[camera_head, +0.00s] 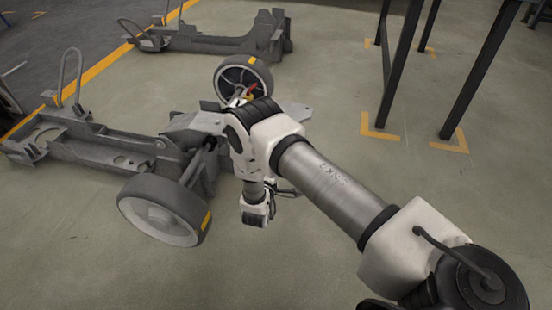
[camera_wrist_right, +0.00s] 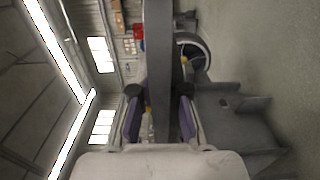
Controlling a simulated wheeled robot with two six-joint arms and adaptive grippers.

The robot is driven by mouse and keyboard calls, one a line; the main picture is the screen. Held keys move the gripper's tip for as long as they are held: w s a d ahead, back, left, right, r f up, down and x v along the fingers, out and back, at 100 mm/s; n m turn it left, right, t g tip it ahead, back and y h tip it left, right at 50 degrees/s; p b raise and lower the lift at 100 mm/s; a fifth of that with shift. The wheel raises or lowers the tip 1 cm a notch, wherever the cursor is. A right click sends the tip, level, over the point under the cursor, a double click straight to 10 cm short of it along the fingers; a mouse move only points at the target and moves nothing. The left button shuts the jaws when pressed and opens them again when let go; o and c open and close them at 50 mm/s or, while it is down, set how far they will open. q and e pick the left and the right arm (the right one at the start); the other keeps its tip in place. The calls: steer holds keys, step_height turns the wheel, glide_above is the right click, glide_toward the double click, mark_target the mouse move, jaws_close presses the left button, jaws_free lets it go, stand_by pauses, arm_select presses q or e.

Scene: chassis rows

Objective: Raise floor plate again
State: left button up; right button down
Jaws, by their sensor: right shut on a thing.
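The floor plate (camera_wrist_right: 160,60) is a flat grey piece seen edge-on in the right wrist view, running upright through the middle. My right gripper (camera_wrist_right: 160,95) has one dark finger with a purple pad on each side of it and is shut on it. In the head view my right arm comes in from the right and covers the gripper and much of the plate. Grey sheet parts (camera_head: 296,109) stick out beside my wrist, but I cannot tell whether they are the plate. The near chassis (camera_head: 110,145) stands at left, with a wheel (camera_head: 160,210) in front. My left gripper is out of view.
A second wheel (camera_head: 241,77) stands on the chassis's far side. Another grey chassis (camera_head: 205,40) lies further back. Dark table legs (camera_head: 480,75) stand at upper right on yellow floor marks. The floor in front and at right is clear.

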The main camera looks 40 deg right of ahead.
steer(key=shift+w+r, duration=0.1)
steer(key=shift+r, duration=0.1)
steer(key=c, duration=1.2)
jaws_free()
steer(key=shift+r, duration=0.1)
steer(key=shift+o, duration=0.2)
steer(key=shift+s+a, duration=0.2)
steer(key=v, duration=1.1)
steer(key=shift+s, duration=0.2)
steer(key=shift+a, duration=0.15)
